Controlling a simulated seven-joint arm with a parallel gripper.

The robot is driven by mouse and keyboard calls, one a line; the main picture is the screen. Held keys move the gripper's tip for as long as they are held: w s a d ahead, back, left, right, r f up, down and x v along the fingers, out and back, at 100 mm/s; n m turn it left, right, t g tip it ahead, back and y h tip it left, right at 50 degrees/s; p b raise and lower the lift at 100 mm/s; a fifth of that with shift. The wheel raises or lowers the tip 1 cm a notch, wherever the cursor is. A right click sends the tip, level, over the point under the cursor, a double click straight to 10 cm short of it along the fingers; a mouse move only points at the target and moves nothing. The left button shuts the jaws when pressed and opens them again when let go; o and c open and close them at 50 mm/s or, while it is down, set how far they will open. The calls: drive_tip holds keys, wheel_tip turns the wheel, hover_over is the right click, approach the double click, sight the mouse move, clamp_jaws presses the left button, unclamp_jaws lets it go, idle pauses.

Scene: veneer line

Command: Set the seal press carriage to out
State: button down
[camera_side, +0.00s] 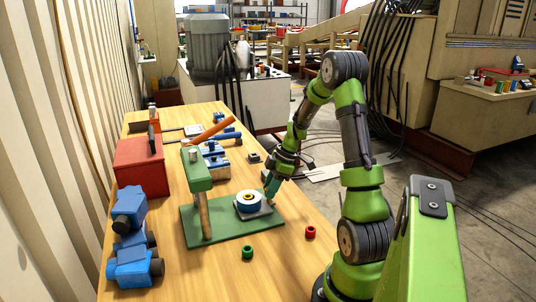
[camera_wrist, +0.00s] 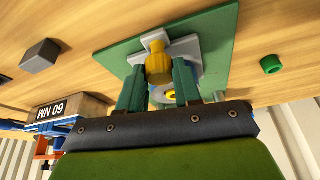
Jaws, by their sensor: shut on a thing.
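The seal press has a green base plate (camera_side: 215,232), a green head (camera_side: 196,170) on a post and a raised orange lever (camera_side: 210,129). Its pale carriage plate (camera_side: 265,212) lies on the base, right of the head, carrying a round white-and-blue piece with a yellow centre (camera_side: 248,199). In the wrist view the carriage (camera_wrist: 193,47) has a yellow knob (camera_wrist: 158,65). My gripper (camera_wrist: 159,72) is shut on this knob, one teal finger on each side. In the side view my gripper (camera_side: 270,192) is at the carriage's right end; the knob is hidden there.
A green ring (camera_side: 247,252) and a red ring (camera_side: 311,232) lie on the bench near the base. A red box (camera_side: 140,165) and blue fittings (camera_side: 133,245) stand at the left. A small dark block (camera_side: 254,158) lies behind the press. The front right bench is mostly clear.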

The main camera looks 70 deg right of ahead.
drive_tip(key=shift+s+d, duration=0.3)
drive_tip(key=c, duration=0.8)
unclamp_jaws()
drive_tip(key=shift+w+a, duration=0.1)
drive_tip(key=v, duration=1.7)
drive_tip(key=shift+a, duration=0.1)
